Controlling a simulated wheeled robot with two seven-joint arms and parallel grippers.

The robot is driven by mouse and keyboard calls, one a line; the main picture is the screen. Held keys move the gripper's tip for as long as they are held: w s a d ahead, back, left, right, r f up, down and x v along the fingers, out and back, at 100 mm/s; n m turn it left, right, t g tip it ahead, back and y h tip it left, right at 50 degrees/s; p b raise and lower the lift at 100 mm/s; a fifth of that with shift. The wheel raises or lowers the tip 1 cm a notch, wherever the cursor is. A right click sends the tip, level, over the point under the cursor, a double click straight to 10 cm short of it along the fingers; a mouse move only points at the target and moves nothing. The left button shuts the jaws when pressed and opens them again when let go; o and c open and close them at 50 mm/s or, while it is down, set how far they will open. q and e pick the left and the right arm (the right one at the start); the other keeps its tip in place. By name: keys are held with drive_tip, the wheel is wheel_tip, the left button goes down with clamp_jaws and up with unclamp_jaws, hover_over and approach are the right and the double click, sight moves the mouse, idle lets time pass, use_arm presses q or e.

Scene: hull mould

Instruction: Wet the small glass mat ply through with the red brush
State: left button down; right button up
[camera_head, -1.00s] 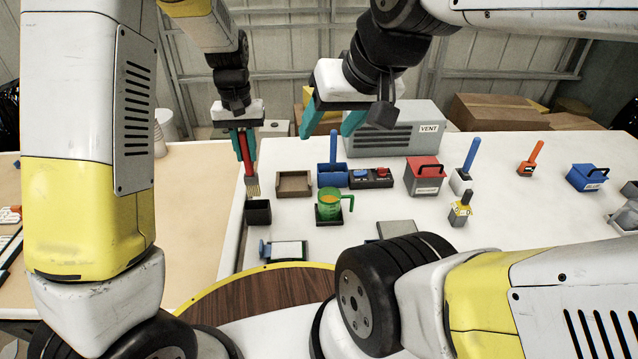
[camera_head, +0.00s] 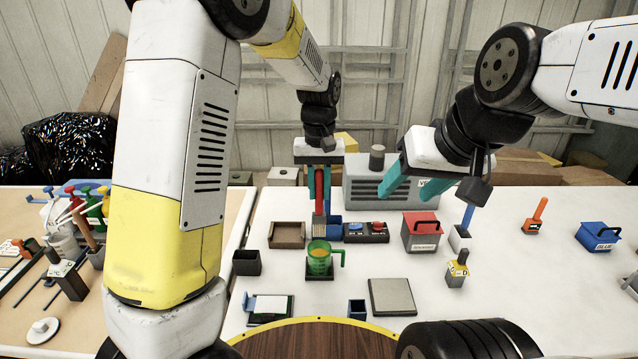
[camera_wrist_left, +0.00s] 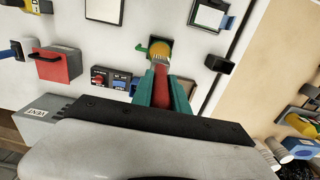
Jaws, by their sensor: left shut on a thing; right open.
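My left gripper (camera_head: 320,200) is shut on the red brush (camera_head: 320,188), which hangs upright, bristles down. In the head view the bristles are just above or behind the green jug (camera_head: 319,262), which holds amber liquid. In the left wrist view the brush (camera_wrist_left: 161,88) points at the jug's mouth (camera_wrist_left: 160,48); I cannot tell whether the bristles touch the liquid. A white sheet, likely the small glass mat ply (camera_head: 270,305), lies on a dark board at the front left; it also shows in the left wrist view (camera_wrist_left: 209,17). My right gripper (camera_head: 412,190) is open and empty.
An empty black holder (camera_head: 247,263) and a brown tray (camera_head: 287,235) stand left of the jug. A switch box (camera_head: 366,232), a red lidded box (camera_head: 421,232) and a grey vent unit (camera_head: 362,180) stand behind. A flat grey plate (camera_head: 391,297) lies at front right.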

sight(319, 214)
idle(0.3)
use_arm(q)
drive_tip(key=shift+f, duration=5.25)
drive_tip(key=shift+r, duration=4.3)
drive_tip(key=shift+r, duration=1.5)
drive_tip(key=shift+f, duration=0.1)
